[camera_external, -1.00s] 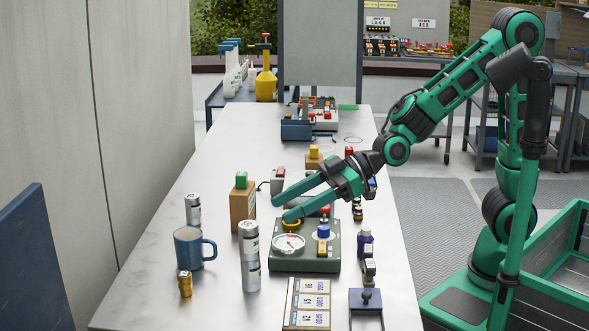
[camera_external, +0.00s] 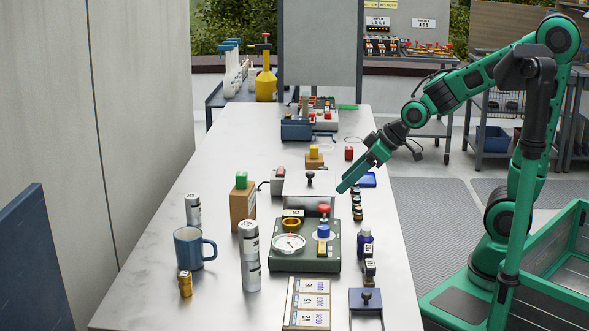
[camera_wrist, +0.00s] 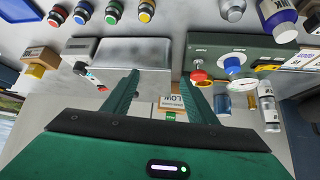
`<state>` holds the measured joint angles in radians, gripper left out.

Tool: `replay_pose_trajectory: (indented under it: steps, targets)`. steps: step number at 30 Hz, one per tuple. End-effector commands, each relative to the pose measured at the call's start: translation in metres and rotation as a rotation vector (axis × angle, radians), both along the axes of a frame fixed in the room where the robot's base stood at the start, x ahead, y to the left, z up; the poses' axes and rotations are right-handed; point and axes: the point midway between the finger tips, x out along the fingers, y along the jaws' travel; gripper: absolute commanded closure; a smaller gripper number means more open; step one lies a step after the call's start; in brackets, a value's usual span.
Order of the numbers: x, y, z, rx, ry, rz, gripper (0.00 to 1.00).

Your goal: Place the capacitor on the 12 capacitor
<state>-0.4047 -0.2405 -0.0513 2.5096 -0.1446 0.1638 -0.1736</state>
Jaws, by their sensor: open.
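Silver cylindrical capacitors stand on the left part of the table. A taller silver column (camera_external: 249,256), which looks like one can stacked upright on another, stands left of the green tester. A shorter silver can (camera_external: 193,210) stands behind the blue mug. Their labels are too small to read, so I cannot tell which is the 12 capacitor. Silver cans also show at the right of the wrist view (camera_wrist: 268,108). My gripper (camera_external: 354,182) is above the table's right side, away from the cans. In the wrist view its fingers (camera_wrist: 162,98) are apart and empty.
The green tester (camera_external: 278,262) has a dial, a yellow ring and knobs. A blue mug (camera_external: 187,250) and small gold can (camera_external: 185,284) stand at the left. A brown box (camera_external: 242,204), small bottles and a labelled tray (camera_external: 291,305) crowd nearby. The table's far left is clear.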

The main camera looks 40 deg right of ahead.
Motion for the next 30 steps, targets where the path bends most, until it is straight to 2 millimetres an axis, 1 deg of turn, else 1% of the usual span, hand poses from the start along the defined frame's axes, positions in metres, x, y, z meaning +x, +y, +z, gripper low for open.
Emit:
replay_pose_trajectory:
  steps: [1, 2, 3, 4, 5, 6, 8, 9, 11, 12, 15, 18, 19, 21, 23, 30]
  targets:
    - [0.000, -0.044, -0.003, -0.028, 0.048, -0.100, 0.48]
    - [-0.004, -0.068, -0.006, -0.044, 0.082, -0.158, 0.48]
    - [-0.012, -0.099, -0.011, -0.062, 0.132, -0.234, 0.48]
    - [-0.019, -0.122, -0.013, -0.073, 0.167, -0.292, 0.48]
    - [-0.028, -0.144, -0.016, -0.083, 0.207, -0.351, 0.48]
    - [-0.042, -0.172, -0.019, -0.092, 0.260, -0.431, 0.48]
    - [-0.067, -0.209, -0.022, -0.098, 0.340, -0.549, 0.48]
    - [-0.086, -0.231, -0.023, -0.097, 0.394, -0.628, 0.48]
    - [-0.115, -0.258, -0.025, -0.090, 0.473, -0.739, 0.48]
    - [-0.135, -0.272, -0.026, -0.081, 0.524, -0.809, 0.48]
    - [-0.177, -0.294, -0.026, -0.053, 0.632, -0.948, 0.48]
    - [-0.207, -0.303, -0.025, -0.026, 0.708, -1.042, 0.48]
    - [-0.213, -0.305, -0.025, -0.020, 0.724, -1.062, 0.48]
    - [-0.223, -0.306, -0.024, -0.011, 0.750, -1.089, 0.48]
    - [-0.226, -0.307, -0.024, -0.007, 0.760, -1.100, 0.48]
    - [-0.227, -0.307, -0.024, -0.008, 0.762, -1.101, 0.48]
